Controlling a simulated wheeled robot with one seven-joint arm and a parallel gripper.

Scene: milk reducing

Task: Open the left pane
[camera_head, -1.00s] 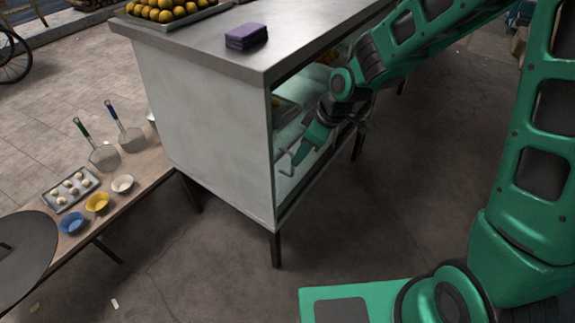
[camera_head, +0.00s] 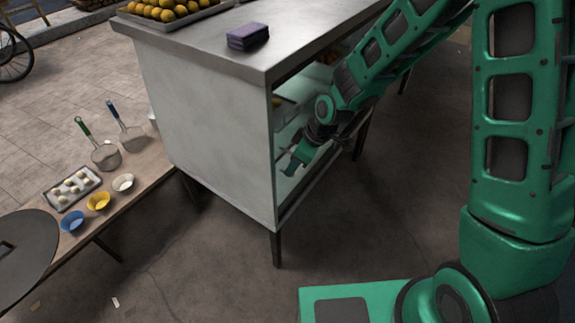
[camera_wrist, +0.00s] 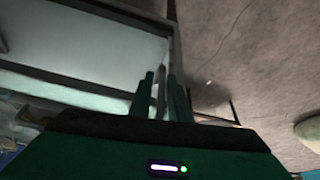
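The white cabinet (camera_head: 205,135) has a glazed side facing right. The left pane (camera_head: 288,192) is at the near end of that side, close to the corner, and partly hidden by my arm. In the wrist view a pale pane (camera_wrist: 95,45) with a grey frame fills the upper left. My gripper (camera_head: 287,170) is in front of the pane's near part. In the wrist view its two fingers (camera_wrist: 162,90) stand a little apart on either side of a thin upright bar, which looks like the handle (camera_wrist: 161,82). Whether the fingers touch the bar is unclear.
On the cabinet top are a purple block (camera_head: 247,36) and a tray of yellow fruit (camera_head: 172,12). A low table (camera_head: 140,172) with bowls, strainers and a tray stands at the left. The floor (camera_head: 350,225) right of the cabinet is clear.

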